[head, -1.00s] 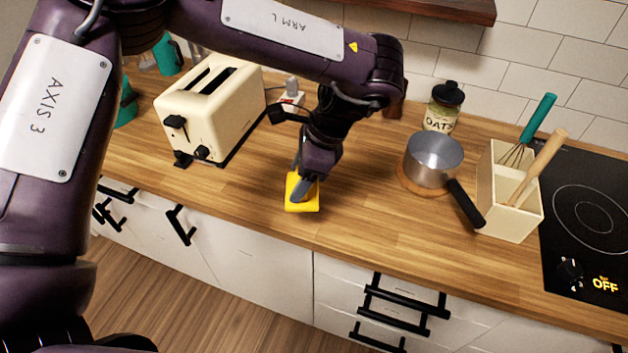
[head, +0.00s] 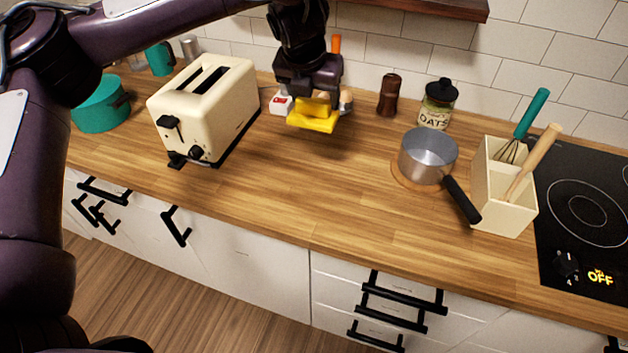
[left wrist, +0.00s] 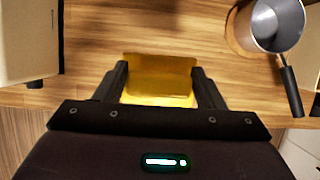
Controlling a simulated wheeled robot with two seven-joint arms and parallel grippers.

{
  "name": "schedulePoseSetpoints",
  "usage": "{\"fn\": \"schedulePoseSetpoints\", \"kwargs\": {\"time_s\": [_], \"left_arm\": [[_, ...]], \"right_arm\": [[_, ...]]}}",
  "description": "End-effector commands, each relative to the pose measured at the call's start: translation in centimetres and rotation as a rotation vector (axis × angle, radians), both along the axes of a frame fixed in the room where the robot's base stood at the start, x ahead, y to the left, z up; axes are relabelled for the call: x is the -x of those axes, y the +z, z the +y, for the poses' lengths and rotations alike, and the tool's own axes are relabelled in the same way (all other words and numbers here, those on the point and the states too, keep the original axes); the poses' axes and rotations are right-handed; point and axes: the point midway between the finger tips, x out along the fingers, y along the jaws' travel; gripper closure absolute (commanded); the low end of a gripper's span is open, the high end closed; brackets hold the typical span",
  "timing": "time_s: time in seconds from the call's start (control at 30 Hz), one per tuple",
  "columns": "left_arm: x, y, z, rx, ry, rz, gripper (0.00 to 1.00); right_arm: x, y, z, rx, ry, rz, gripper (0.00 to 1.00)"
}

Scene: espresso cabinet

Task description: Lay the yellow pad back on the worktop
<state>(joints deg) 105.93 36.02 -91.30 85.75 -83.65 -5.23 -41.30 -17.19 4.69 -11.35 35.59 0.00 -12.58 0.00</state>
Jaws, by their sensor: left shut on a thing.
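The yellow pad (head: 313,119) is in the jaws of my left gripper (head: 312,100), near the back of the worktop in the head view. In the left wrist view the pad (left wrist: 160,78) lies between the two dark fingers of the gripper (left wrist: 162,88), which are shut on it. The pad looks held above the wooden worktop (head: 290,190); the exact gap is hard to tell. My right gripper is not in view.
The cream toaster (head: 205,105) stands left of the pad. A small red and white item (head: 280,103) is close behind it. The steel saucepan (head: 427,157), oats jar (head: 438,105), pepper mill (head: 389,95) and utensil box (head: 500,195) stand to the right. The front middle worktop is clear.

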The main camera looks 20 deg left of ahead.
Motion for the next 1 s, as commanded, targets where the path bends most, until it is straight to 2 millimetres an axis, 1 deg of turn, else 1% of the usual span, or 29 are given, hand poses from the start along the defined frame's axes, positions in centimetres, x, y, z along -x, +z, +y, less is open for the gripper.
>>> {"fn": "schedulePoseSetpoints", "kwargs": {"time_s": [0.07, 0.17, 0.5, 0.6, 0.7, 0.87, 1.0], "left_arm": [[0.0, -0.9, 0.0, 0.0, -0.014, 0.005, 0.66], [0.1, -3.0, 0.0, 0.001, -0.019, 0.009, 0.66], [0.1, -11.8, 0.0, 0.002, -0.016, 0.009, 0.66], [0.1, -14.0, 0.0, 0.002, -0.016, 0.007, 0.66], [0.0, -15.4, 0.0, 0.0, -0.017, 0.006, 0.66], [0.0, -16.5, 0.0, 0.0, -0.017, 0.003, 0.66], [0.0, -18.8, -0.1, 0.001, -0.016, 0.005, 0.66]], "right_arm": [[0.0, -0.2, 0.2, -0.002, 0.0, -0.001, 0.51], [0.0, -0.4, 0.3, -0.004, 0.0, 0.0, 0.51], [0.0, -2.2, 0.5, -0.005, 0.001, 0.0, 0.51], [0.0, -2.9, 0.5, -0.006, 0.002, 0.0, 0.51], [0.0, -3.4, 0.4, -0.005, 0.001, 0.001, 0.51], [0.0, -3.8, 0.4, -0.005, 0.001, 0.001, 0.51], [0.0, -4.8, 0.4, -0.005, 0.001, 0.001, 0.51]]}}
